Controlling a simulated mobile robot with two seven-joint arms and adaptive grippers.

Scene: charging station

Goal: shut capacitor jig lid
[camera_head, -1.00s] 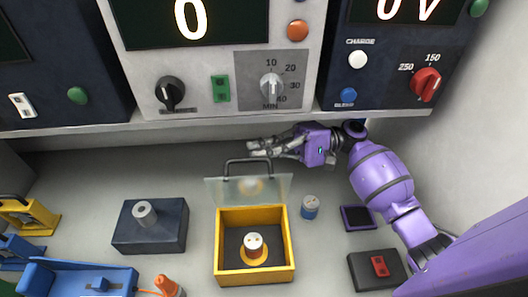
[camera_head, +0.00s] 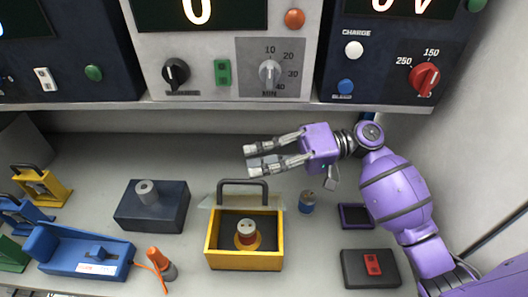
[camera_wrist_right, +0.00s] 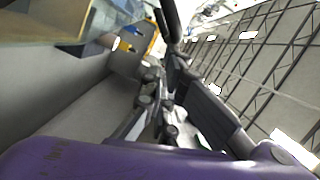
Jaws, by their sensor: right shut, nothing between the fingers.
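The capacitor jig is a yellow open-topped box (camera_head: 245,261) with a dark floor. A capacitor (camera_head: 246,234) stands upright inside it. The jig's clear lid (camera_head: 207,202) is open, raised at the box's back edge and seen almost edge-on; its exact angle is hard to tell. Its black handle (camera_head: 243,183) sticks up from it. My right gripper (camera_head: 249,160) is shut and empty, above and behind the handle in the picture, pointing left, with no clear contact. The right wrist view shows its fingers (camera_wrist_right: 160,100) and a glassy panel (camera_wrist_right: 40,25), probably the lid. My left gripper is out of view.
A dark block (camera_head: 130,212) with a grey cylinder is to the left, near a blue fixture (camera_head: 70,255) and an orange-tipped tool (camera_head: 160,262). A black red-switch box (camera_head: 370,268) is right. Instrument panels overhang behind.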

